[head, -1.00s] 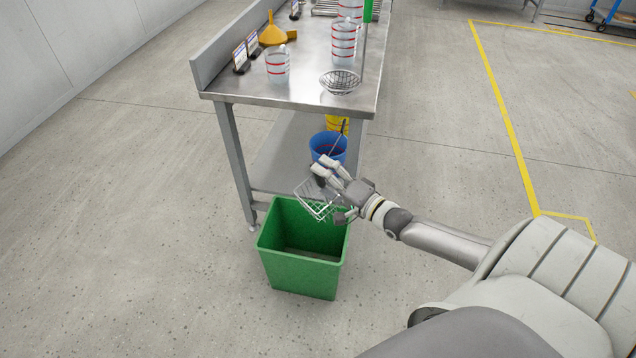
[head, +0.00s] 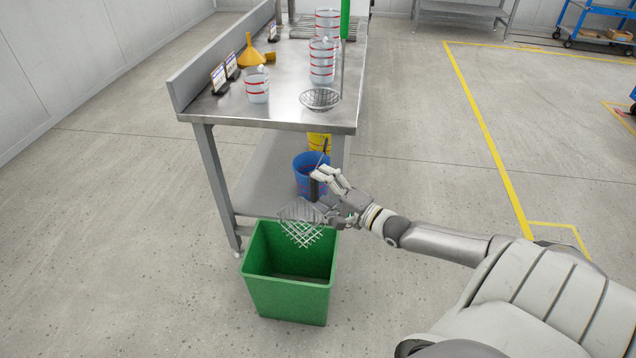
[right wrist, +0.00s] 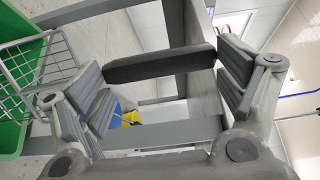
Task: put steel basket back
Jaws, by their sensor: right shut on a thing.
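The steel basket (head: 302,234) is a wire mesh basket, tilted, above the back rim of the green bin (head: 290,296). My right gripper (head: 322,190) is shut on its dark handle. In the right wrist view, the dark handle (right wrist: 160,66) spans between the finger pads of the right gripper (right wrist: 165,85). The basket's wires (right wrist: 38,72) show at the left, in front of the green bin (right wrist: 14,105). The gripper hides part of the basket in the head view. My left gripper is in neither view.
A steel table (head: 280,112) stands behind the bin, holding a round wire strainer (head: 320,98), red-striped containers (head: 257,88) and a yellow funnel (head: 249,52). Under it are a blue bucket (head: 308,176) and a yellow bucket (head: 319,142).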

